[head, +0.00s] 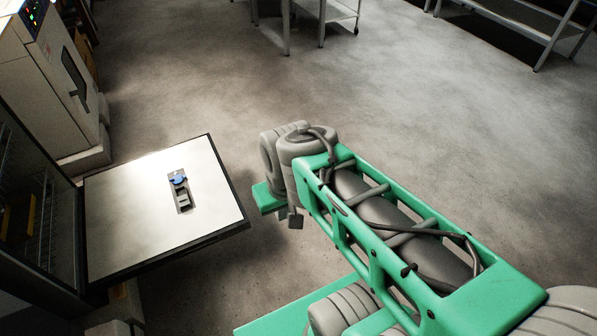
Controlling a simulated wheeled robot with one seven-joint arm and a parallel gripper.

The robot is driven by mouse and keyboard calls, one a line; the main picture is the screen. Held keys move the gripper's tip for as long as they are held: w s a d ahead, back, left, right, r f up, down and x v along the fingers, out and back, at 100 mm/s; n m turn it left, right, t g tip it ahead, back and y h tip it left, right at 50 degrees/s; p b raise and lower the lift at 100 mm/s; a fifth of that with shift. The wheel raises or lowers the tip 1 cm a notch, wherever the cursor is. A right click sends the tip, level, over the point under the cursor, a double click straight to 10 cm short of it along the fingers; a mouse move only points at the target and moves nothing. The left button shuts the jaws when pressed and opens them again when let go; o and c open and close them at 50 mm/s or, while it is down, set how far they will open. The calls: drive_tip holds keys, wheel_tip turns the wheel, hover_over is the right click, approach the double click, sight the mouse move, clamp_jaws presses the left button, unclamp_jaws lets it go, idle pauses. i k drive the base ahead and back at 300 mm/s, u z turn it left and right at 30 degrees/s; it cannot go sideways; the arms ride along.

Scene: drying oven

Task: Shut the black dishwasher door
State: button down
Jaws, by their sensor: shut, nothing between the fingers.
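The black dishwasher door (115,222) is folded down and lies open, roughly level, in the lower left of the head view. Its pale inner panel faces up inside a black rim, with a small grey and blue dispenser (183,192) near its middle. The door joins the dark dishwasher body (30,215) at the left edge, whose racks show inside. My gripper (295,219) hangs below the wrist, right of the door's free edge and apart from it. Its fingers are small and partly hidden by the wrist; it is shut and empty.
A white oven-like cabinet (52,85) with a dark handle stands beyond the dishwasher at the upper left. Metal tables (325,12) and a shelf (515,20) stand at the back. The grey floor (210,80) between is clear.

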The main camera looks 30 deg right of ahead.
sight(136, 225)
drive_tip(key=z, duration=1.25)
drive_tip(key=i, duration=1.95)
drive_tip(key=u, duration=3.65)
